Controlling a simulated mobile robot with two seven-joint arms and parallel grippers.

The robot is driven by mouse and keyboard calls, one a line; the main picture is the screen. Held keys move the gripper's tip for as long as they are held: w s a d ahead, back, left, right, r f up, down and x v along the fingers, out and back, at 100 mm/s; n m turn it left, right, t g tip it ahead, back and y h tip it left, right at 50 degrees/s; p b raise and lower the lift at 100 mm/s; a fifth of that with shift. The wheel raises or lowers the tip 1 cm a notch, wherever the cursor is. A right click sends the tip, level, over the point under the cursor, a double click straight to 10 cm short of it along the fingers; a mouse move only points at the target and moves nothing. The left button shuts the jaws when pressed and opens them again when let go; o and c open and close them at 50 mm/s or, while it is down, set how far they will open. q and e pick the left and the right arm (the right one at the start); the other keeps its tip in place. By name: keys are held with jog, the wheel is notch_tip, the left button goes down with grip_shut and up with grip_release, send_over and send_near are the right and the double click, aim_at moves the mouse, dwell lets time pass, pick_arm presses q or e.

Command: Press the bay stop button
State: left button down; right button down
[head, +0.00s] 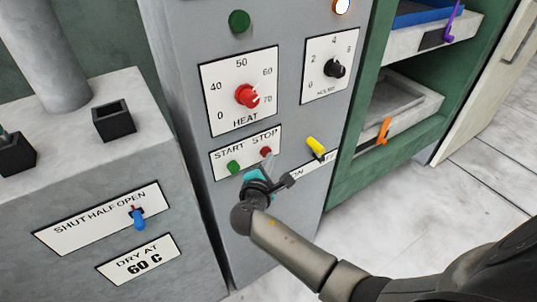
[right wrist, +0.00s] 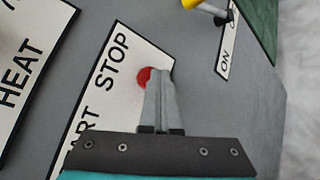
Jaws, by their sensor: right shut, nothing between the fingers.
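The red stop button (head: 265,152) sits under the word STOP on the white START STOP label (head: 219,162) of the grey cabinet front. In the right wrist view the stop button (right wrist: 144,76) shows just beside and partly behind the fingertips. My right gripper (head: 267,163) is shut and empty, its tips at the panel just below the button. In the right wrist view the closed fingertips (right wrist: 161,74) overlap the button's right edge; I cannot tell whether they touch it. The green start button (head: 233,167) is to the left. My left gripper is not in view.
A red HEAT knob (head: 247,96) and a black hours knob (head: 335,68) are above. A yellow ON switch (head: 316,147) is close to the right of the gripper. A blue-handled lever (head: 138,219) is on the lower left panel. Shelves with trays (head: 398,112) stand at right.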

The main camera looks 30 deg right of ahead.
jog(key=shift+s+p, duration=0.6)
jog(key=shift+s, duration=0.35)
jog(key=shift+s+d, duration=0.1)
jog(key=s+p, duration=0.2)
jog(key=s, duration=0.2)
jog(key=shift+s+d, duration=0.15)
jog(key=shift+s, duration=0.25)
dwell(0.4)
